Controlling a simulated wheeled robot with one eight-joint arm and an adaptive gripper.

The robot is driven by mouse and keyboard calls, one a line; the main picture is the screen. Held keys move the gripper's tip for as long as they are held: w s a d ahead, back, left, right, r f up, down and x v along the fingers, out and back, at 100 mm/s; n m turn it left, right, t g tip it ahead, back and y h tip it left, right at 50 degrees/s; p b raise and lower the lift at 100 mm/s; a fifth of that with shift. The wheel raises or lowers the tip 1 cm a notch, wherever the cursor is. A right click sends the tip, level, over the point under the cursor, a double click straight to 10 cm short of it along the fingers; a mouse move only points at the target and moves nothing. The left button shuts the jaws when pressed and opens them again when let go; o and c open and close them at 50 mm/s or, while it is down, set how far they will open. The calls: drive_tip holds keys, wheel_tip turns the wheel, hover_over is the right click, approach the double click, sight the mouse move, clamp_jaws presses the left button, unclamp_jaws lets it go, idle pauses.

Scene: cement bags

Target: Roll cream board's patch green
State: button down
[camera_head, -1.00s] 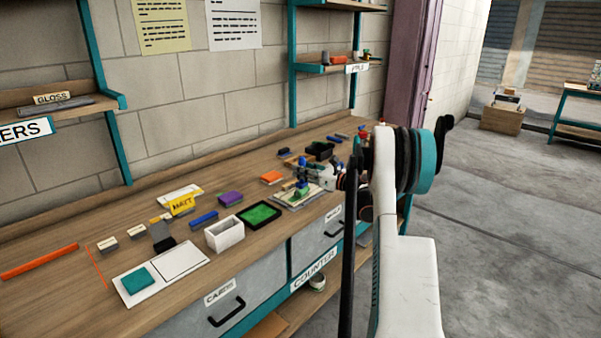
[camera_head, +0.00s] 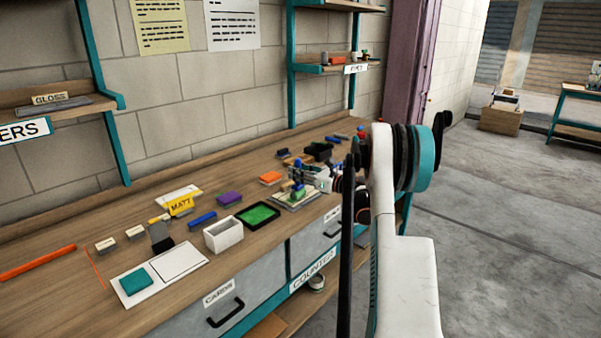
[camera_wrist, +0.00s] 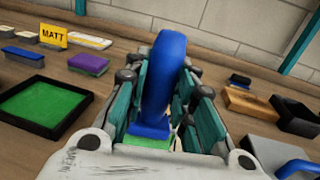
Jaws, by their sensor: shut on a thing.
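My gripper (camera_head: 315,178) is shut on a blue-handled roller (camera_wrist: 160,85), which stands upright between the teal-padded fingers in the wrist view. A green part (camera_wrist: 147,143) shows below the handle. In the head view, a green piece (camera_head: 299,194) sits low beside my gripper over the cream board (camera_head: 283,207) on the counter. My gripper and the roller hide much of the board, so I cannot tell the patch's colour or whether the roller touches it. A black tray with a green bed (camera_head: 258,215) lies left of the board; it also shows in the wrist view (camera_wrist: 42,103).
A white open box (camera_head: 223,235), a blue block (camera_head: 202,219), a purple block (camera_head: 229,198) and an orange block (camera_head: 270,177) stand nearby. A yellow MATT sign (camera_head: 181,204) is further left. A white card with a teal pad (camera_head: 136,281) lies at the front left.

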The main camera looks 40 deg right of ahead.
drive_tip(key=shift+a, duration=0.15)
drive_tip(key=shift+a, duration=0.9)
drive_tip(key=shift+s+a+b, duration=0.15)
drive_tip(key=shift+a+b, duration=0.15)
drive_tip(key=shift+a, duration=0.7)
drive_tip(key=shift+d, duration=0.15)
drive_tip(key=shift+d, duration=0.9)
drive_tip(key=shift+d, duration=0.1)
drive_tip(key=shift+d, duration=0.9)
drive_tip(key=shift+d, duration=0.15)
